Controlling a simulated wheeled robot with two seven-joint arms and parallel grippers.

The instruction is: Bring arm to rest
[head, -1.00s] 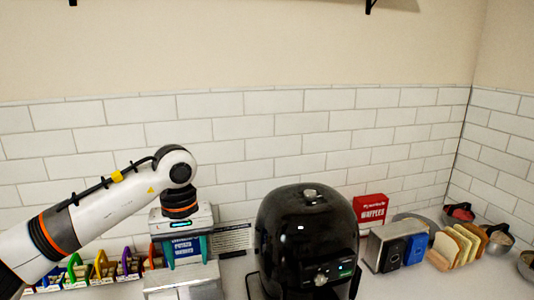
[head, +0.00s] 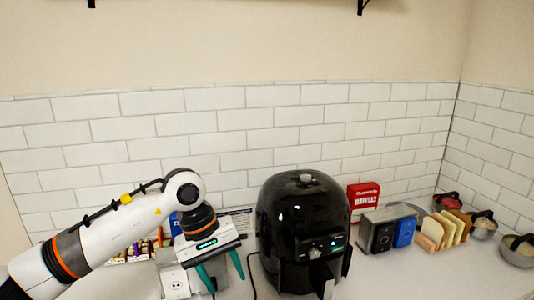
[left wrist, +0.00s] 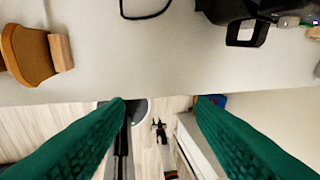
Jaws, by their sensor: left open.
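My left arm (head: 110,235) reaches in from the left in the head view. Its left gripper (head: 220,272) has two green fingers, spread apart, pointing down and tilted, with nothing between them. It hangs in front of the counter's back wall, left of the black air fryer (head: 303,228). In the left wrist view the two green fingers of the left gripper (left wrist: 161,103) are also wide apart and empty, over the counter's front edge and the floor. My right gripper cannot be made out in either view.
A white outlet box (head: 175,283) stands just left of the gripper. A red waffle box (head: 363,197), toaster (head: 380,236), bread slices (head: 447,229) and bowls (head: 518,250) stand to the right. The counter (head: 430,280) is clear at the front right.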

